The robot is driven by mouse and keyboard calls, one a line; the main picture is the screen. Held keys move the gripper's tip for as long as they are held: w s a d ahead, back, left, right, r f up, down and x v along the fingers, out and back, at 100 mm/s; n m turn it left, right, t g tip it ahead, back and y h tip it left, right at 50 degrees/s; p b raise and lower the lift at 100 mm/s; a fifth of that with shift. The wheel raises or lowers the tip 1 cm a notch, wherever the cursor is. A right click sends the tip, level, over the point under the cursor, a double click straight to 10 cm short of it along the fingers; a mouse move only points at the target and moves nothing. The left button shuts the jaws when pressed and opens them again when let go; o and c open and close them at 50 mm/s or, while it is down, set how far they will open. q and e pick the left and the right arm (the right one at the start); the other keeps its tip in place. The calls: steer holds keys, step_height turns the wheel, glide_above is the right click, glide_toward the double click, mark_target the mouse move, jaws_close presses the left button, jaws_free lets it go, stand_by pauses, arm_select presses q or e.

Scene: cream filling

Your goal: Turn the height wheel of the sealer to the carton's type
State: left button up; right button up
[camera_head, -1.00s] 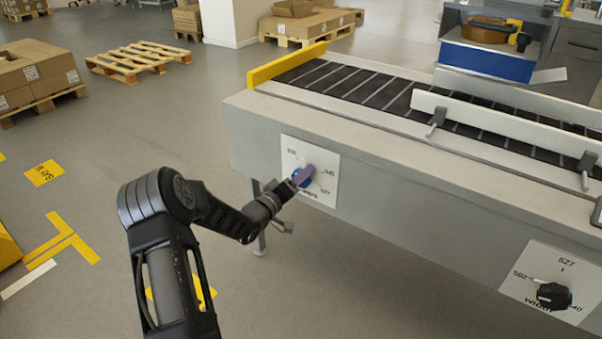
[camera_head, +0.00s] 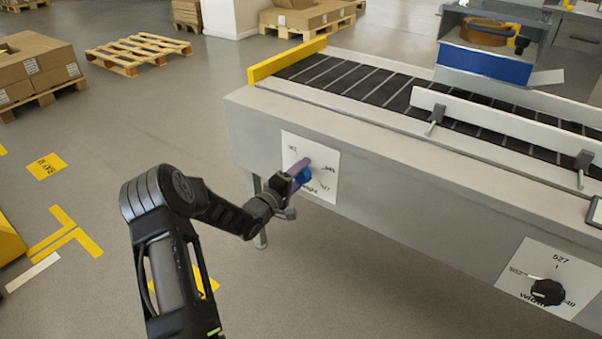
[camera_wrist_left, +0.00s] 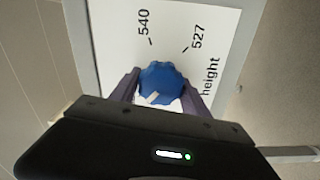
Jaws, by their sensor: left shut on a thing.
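The blue height wheel (camera_head: 305,177) sits on a white dial plate (camera_head: 324,160) on the sealer's grey side (camera_head: 420,205). My left gripper (camera_head: 299,174) is shut on it, with its purple-grey fingers on either side. In the left wrist view the wheel (camera_wrist_left: 163,80) lies between the fingers (camera_wrist_left: 161,88). Its white mark points to the lower left, away from the printed 540 and 527. A third number on the plate is too small to read surely in the head view. My right gripper is out of view.
A black width knob (camera_head: 548,291) sits on a second plate at the lower right. The belt (camera_head: 350,83) above is empty. Cartons (camera_head: 40,68) stand on a pallet at the far left, with an empty pallet (camera_head: 138,52) near them.

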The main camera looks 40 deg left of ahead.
arm_select(q)
steer(key=o, duration=1.4)
steer(key=s+p, duration=0.1)
steer(key=s, duration=0.6)
steer(key=shift+s, duration=0.4)
steer(key=shift+d, duration=0.1)
